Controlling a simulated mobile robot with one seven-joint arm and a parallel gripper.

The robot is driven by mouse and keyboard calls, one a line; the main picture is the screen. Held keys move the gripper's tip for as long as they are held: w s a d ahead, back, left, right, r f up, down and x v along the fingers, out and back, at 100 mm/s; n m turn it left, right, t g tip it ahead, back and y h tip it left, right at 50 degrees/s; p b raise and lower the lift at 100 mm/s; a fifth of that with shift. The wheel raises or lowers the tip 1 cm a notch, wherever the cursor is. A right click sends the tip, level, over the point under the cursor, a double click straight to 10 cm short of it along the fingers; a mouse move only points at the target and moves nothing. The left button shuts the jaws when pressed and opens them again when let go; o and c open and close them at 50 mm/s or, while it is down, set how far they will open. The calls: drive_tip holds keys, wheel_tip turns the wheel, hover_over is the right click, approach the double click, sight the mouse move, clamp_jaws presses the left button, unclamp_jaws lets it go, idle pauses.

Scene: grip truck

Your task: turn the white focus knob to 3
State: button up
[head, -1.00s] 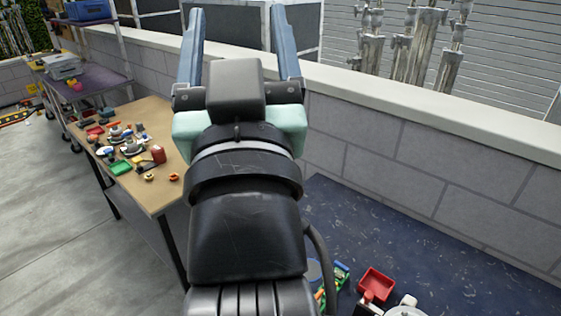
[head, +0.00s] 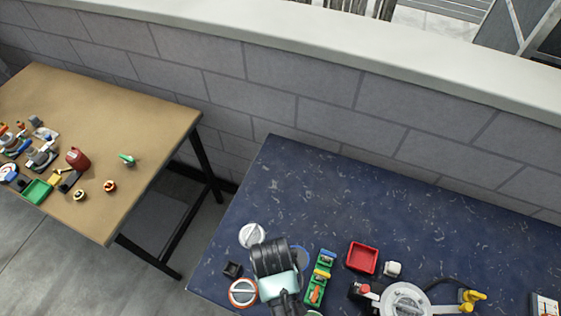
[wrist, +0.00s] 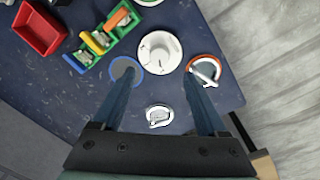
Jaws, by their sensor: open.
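The white knob (wrist: 158,52) is a large round dial with small dark marks on its top, seen in the wrist view on the blue table (wrist: 82,100). I cannot read its numbers. My gripper (wrist: 160,76) is open and points down above it. Its fingers are spread to either side in the picture, with nothing between them; I cannot tell their height over the knob. In the head view my arm hides the knob. A smaller white disc with a raised bar (wrist: 159,116) lies nearer the gripper's base; it also shows in the head view (head: 252,235).
An orange-ringed knob (wrist: 203,70) and a blue-ringed disc (wrist: 125,68) flank the white knob closely. A green tray (head: 320,275), a red tray (head: 362,257) and a white wheel (head: 404,302) stand to the right. The table's back is clear before the block wall (head: 300,95).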

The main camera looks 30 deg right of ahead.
drive_tip(key=f, duration=0.9)
drive_tip(key=shift+w+d, duration=0.1)
drive_tip(key=shift+d, duration=0.1)
drive_tip(key=shift+c, duration=0.3)
clamp_jaws()
